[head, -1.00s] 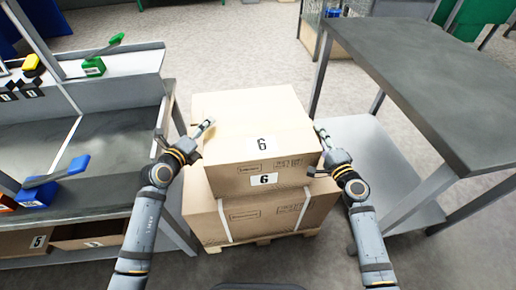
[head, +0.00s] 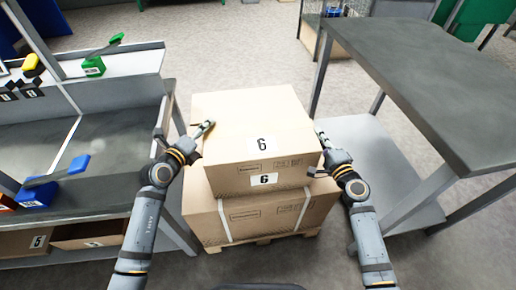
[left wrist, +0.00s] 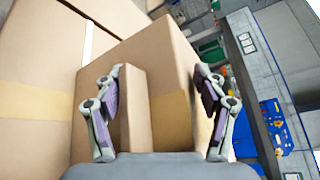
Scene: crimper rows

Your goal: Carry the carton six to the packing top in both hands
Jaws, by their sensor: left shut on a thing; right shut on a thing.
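Carton six (head: 230,110) is a tan box with a "6" label on its top and another on its near side. It rests on a larger strapped carton (head: 215,215). My left gripper (head: 200,143) is at its left side and my right gripper (head: 320,152) at its right side, both shut on it. In the left wrist view, the left gripper's fingers (left wrist: 160,108) stand either side of a cardboard part of the carton (left wrist: 170,60). The right fingers' contact is partly hidden. The packing top is probably the dark table top (head: 430,80) at the right.
The larger carton stands on a wooden pallet (head: 262,241). At the left is a grey workbench (head: 110,140) with a green-handled tool (head: 95,66) and a blue-handled tool (head: 40,195). The right table has a lower shelf (head: 365,160) close to my right arm. Bare floor lies beyond the cartons.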

